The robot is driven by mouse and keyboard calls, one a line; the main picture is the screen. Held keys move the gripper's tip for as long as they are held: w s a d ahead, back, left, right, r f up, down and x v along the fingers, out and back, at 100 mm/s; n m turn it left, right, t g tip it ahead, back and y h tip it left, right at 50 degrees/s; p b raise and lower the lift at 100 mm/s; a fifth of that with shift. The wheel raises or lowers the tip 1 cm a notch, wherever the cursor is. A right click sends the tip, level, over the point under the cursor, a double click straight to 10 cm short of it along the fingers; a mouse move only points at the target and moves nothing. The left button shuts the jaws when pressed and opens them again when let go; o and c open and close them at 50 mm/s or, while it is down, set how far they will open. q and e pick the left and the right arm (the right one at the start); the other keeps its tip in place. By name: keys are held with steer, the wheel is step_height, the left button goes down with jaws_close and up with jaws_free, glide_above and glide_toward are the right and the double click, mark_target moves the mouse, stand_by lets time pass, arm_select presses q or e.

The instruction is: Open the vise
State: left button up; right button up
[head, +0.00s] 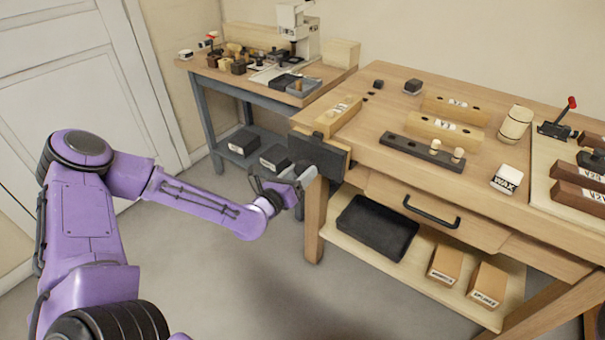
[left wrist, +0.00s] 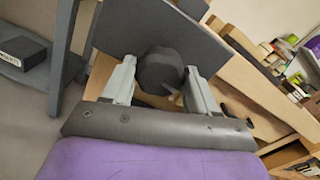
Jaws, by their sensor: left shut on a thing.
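The vise (head: 322,156) is on the left end of the wooden workbench, with a dark front jaw plate and a light wood block on the bench top behind it. In the left wrist view the dark plate (left wrist: 168,32) fills the top, with a dark round hub (left wrist: 160,68) standing out from it. My left gripper (head: 301,174) is at the front of the vise. Its pale fingers (left wrist: 160,76) lie on both sides of the hub, shut on it. A small light piece shows by the right finger. The vise's handle is not clearly visible. My right gripper is out of view.
The bench top holds wooden blocks, a dark rail with pegs (head: 422,152), a wooden mallet head (head: 514,123) and a WAX box (head: 507,180). Below are a drawer with a black handle (head: 431,213) and a shelf with a black tray (head: 377,228). A side table stands behind left. Floor before the bench is clear.

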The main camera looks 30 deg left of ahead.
arm_select(q)
steer(key=o, duration=0.9)
steer(key=shift+s, duration=0.1)
steer(key=s+p, duration=0.3)
steer(key=s, duration=0.4)
steer(key=shift+a+p, duration=0.25)
steer(key=shift+p, duration=0.1)
